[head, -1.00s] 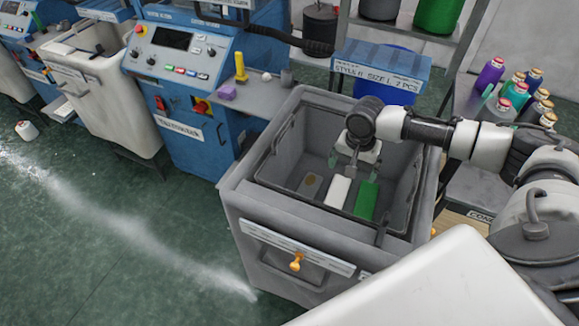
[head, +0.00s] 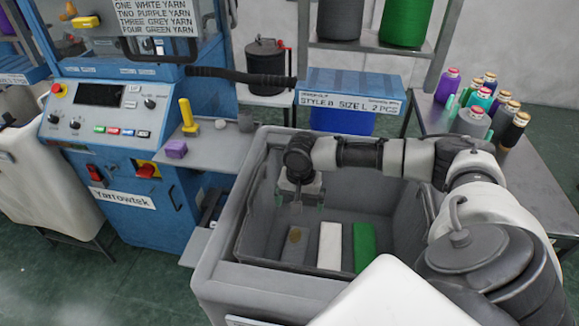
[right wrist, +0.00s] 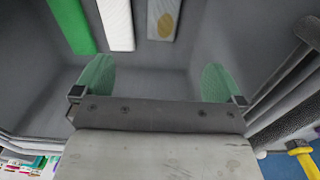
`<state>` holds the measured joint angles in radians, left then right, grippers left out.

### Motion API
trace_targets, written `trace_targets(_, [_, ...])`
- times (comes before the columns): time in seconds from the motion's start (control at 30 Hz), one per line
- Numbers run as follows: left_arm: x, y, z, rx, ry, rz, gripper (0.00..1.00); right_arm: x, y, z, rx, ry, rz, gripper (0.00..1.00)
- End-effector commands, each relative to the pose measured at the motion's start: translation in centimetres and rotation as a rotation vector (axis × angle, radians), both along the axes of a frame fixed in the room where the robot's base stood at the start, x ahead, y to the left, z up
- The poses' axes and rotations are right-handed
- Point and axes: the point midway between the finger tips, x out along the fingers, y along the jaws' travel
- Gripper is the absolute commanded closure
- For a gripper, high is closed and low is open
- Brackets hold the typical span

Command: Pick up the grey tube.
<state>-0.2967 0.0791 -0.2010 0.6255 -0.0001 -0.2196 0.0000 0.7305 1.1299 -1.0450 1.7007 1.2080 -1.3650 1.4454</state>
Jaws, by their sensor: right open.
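The grey tube (head: 293,250) lies flat on the floor of a grey bin (head: 225,268), with a brownish oval patch on it. It also shows at the top of the right wrist view (right wrist: 154,18). A white tube (head: 330,246) and a green tube (head: 364,248) lie beside it, to its right in the head view. My right gripper (head: 298,204) is open and empty, pointing down inside the bin. It is above the floor and apart from the grey tube. Its greenish fingers (right wrist: 157,80) are spread in the wrist view. My left gripper is not in view.
The bin walls surround my right gripper. A blue machine (head: 115,125) with a shelf holding a yellow peg (head: 187,115) and purple block (head: 176,149) stands left. A table with several yarn cones (head: 472,121) is at right.

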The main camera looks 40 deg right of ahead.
Motion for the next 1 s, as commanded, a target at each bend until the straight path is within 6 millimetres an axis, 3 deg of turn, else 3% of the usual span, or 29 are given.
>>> trace_targets(0.03, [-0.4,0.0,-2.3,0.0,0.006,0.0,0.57,0.0,0.0,-2.3,0.0,0.0,0.0,0.0])
trace_targets(0.1, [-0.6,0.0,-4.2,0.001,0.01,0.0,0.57,0.0,0.0,-4.2,0.0,0.0,0.0,0.0])
trace_targets(0.33, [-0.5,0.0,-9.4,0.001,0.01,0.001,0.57,0.0,0.0,-9.3,0.0,0.0,0.0,0.0])
trace_targets(0.5, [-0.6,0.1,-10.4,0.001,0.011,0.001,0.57,0.0,0.0,-10.5,0.0,0.0,0.0,0.0])
trace_targets(0.8, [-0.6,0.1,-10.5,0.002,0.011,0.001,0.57,0.0,0.1,-14.7,0.001,0.002,0.0,0.0])
trace_targets(1.0, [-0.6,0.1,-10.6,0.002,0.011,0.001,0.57,0.0,0.0,-16.2,0.0,0.0,0.0,0.0])
